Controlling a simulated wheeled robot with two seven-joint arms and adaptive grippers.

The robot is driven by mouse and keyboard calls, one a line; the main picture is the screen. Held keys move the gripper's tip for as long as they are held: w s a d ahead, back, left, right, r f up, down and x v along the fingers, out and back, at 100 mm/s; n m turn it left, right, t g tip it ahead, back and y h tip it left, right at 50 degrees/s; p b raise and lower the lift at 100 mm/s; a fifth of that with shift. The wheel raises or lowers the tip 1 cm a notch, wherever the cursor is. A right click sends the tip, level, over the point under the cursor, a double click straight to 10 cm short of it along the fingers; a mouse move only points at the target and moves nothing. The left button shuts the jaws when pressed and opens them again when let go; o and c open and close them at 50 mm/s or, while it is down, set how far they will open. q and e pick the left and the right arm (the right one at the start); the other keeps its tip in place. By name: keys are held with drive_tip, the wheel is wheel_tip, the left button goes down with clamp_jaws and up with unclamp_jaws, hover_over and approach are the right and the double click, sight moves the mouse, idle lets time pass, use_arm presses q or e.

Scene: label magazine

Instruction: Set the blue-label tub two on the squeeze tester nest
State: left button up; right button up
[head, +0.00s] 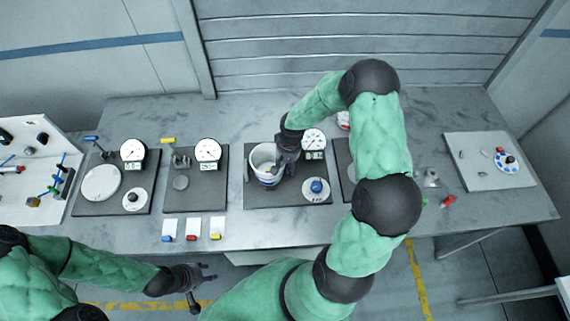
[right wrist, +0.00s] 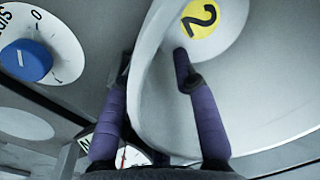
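A white tub (head: 257,155) stands upright over the dark plate of the middle station (head: 291,197), with a bit of blue low on its side. In the right wrist view its pale inside (right wrist: 262,95) shows a yellow disc marked 2 (right wrist: 200,18). My right gripper (head: 284,158) is at the tub's right rim. Its purple fingers (right wrist: 155,65) straddle the wall, one inside and one outside, with a visible gap between the tips. The nest under the tub is hidden. My left gripper (head: 207,284) is empty in front of the table, fingers apart.
The middle station has a dial gauge (head: 313,140) and a blue knob (head: 317,186). Two gauge stations (head: 100,208) (head: 197,203) stand to the left, with small label cards (head: 192,226) in front. A pale board (head: 480,178) lies at right. My right arm hides part of another station.

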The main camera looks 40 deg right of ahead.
wheel_tip(320, 180, up, 12)
drive_tip(key=d, duration=0.1)
drive_tip(key=shift+s+r, duration=0.15)
drive_tip(key=shift+s, duration=0.2)
idle(0.4)
idle(0.5)
drive_tip(key=shift+p, duration=0.4)
